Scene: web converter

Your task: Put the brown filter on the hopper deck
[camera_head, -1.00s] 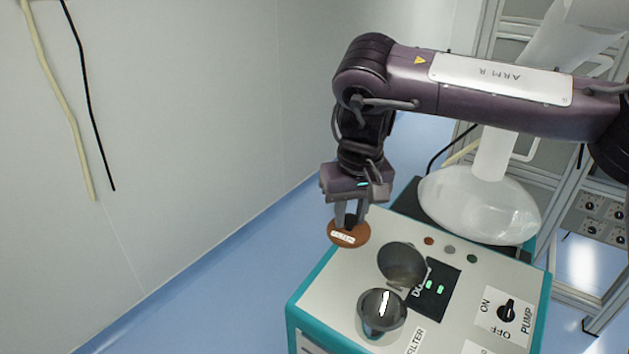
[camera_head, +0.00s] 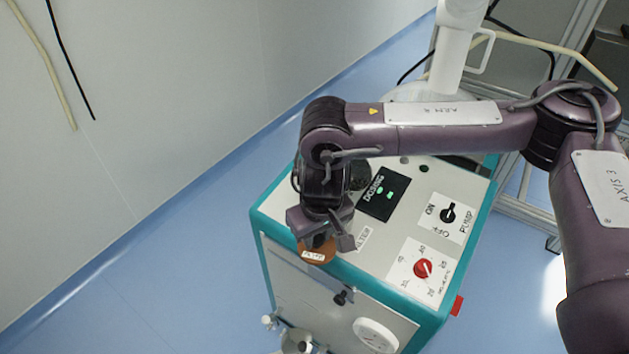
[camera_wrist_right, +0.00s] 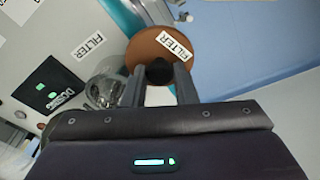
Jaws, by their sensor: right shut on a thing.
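The brown filter (camera_head: 318,252) is a round disc with a white FILTER label and a dark knob. My right gripper (camera_head: 317,238) is shut on it. In the right wrist view the two fingers (camera_wrist_right: 159,80) close around the knob, and the disc (camera_wrist_right: 146,47) shows beyond them. The filter is at the front left edge of the machine's pale top deck (camera_head: 400,190), seemingly above it; the exact height cannot be told. The clear round hopper (camera_wrist_right: 104,84) stands on the deck beside the gripper. In the head view my wrist mostly hides it. My left gripper is out of view.
The deck carries a black DOSING display (camera_head: 382,194), a PUMP switch (camera_head: 447,214) and a red dial (camera_head: 422,268). Knobs and fittings stick out of the front panel (camera_head: 315,300). A wall stands at the left, with open blue floor (camera_head: 190,260) between.

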